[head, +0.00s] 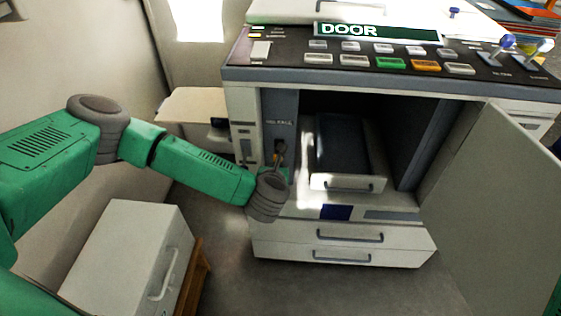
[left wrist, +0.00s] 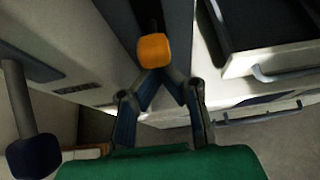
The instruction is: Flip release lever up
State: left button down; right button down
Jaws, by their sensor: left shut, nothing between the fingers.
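The release lever appears as a dark stem with an orange knob (left wrist: 153,50) in the left wrist view. In the head view, a small orange-brown part (head: 281,148) shows at a slot in the machine's inner left panel, partly hidden by my gripper. My left gripper (head: 279,161) is at this panel, inside the open front. In the left wrist view the fingers (left wrist: 161,74) come together just below the knob, shut with nothing between them. Whether they touch the knob is not clear. My right gripper is not in view.
The machine's open door (head: 505,190) stands on the right. A drawer (head: 347,182) sits inside the cavity, right of my gripper. A dark blue knob (left wrist: 33,156) on a grey stem shows at left in the wrist view. A pale cabinet (head: 130,255) stands on the floor below my arm.

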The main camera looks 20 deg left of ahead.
pick_arm(q)
jog(key=shift+a+r+p, duration=0.15)
jog(key=shift+r+p, duration=0.4)
jog(key=shift+r, duration=0.4)
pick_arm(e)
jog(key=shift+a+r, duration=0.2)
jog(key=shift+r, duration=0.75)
